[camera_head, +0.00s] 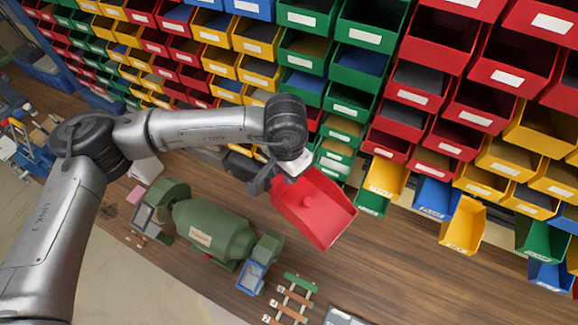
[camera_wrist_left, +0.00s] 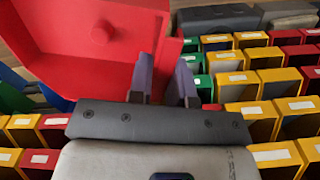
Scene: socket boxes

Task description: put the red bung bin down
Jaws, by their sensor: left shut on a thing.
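The red bung bin (camera_head: 325,222) is in the middle of the head view, tilted above the wooden bench. A round red bung (camera_head: 307,201) shows inside it. My left gripper (camera_head: 284,177) is shut on the bin's upper-left edge and holds it up. In the left wrist view the bin (camera_wrist_left: 60,40) fills the upper left, and the bung (camera_wrist_left: 102,32) is seen inside it. The gripper's fingers (camera_wrist_left: 162,80) stand on either side of the bin's wall there. My right gripper is not in view.
A rack of coloured bins (camera_head: 350,60) runs along the back, with a yellow bin (camera_head: 463,225) jutting out. A green bench grinder (camera_head: 215,232) stands below my arm. A small rack with green and orange bars (camera_head: 293,298) lies in front. The wooden bench (camera_head: 400,270) is clear at right.

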